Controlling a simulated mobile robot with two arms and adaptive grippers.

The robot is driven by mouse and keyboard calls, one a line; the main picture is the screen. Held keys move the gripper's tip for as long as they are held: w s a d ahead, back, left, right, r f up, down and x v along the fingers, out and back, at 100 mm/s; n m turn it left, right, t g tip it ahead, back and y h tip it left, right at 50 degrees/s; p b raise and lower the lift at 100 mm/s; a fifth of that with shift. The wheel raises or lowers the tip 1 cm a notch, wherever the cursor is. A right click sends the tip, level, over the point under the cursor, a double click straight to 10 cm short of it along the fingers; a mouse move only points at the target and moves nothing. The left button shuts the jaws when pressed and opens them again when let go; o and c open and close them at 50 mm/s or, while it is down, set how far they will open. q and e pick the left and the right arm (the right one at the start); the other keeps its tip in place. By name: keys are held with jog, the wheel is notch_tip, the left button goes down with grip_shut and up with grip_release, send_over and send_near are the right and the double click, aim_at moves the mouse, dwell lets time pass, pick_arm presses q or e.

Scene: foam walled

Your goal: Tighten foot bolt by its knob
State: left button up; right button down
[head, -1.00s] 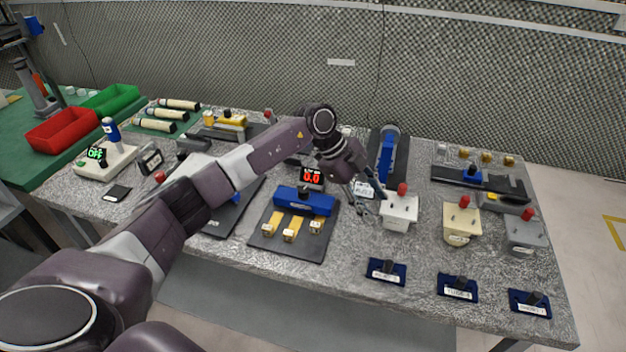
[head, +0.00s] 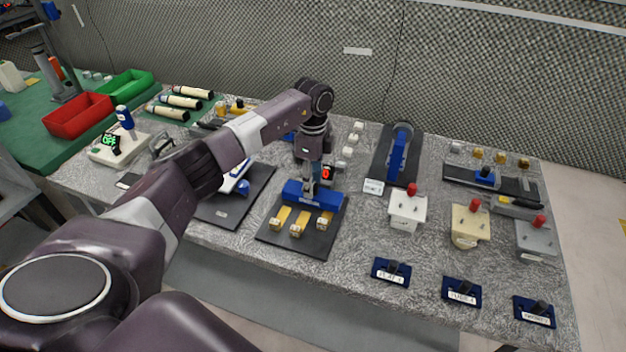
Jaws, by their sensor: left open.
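My left gripper (head: 311,190) points down at the rear side of a blue block (head: 329,199) on a dark plate with three brass-coloured pieces. It is open; I cannot tell whether its fingertips touch the block. I cannot tell which part is the foot bolt. Black knobs stand on three blue labelled plates at the front right: a left one (head: 391,271), a middle one (head: 461,292) and a right one (head: 534,311). Red knobs top a white box (head: 407,212), a cream box (head: 468,228) and a grey box (head: 536,241). My right gripper is out of view.
A small red-digit display is partly hidden behind my left gripper. A tall blue fixture (head: 399,155) stands at the back. A red bin (head: 80,117) and a green bin (head: 126,88) are at the far left. Bare table lies between the boxes and the labelled plates.

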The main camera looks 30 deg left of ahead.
pick_arm(q)
jog(key=shift+f, duration=0.15)
jog(key=shift+c, duration=0.5)
grip_shut()
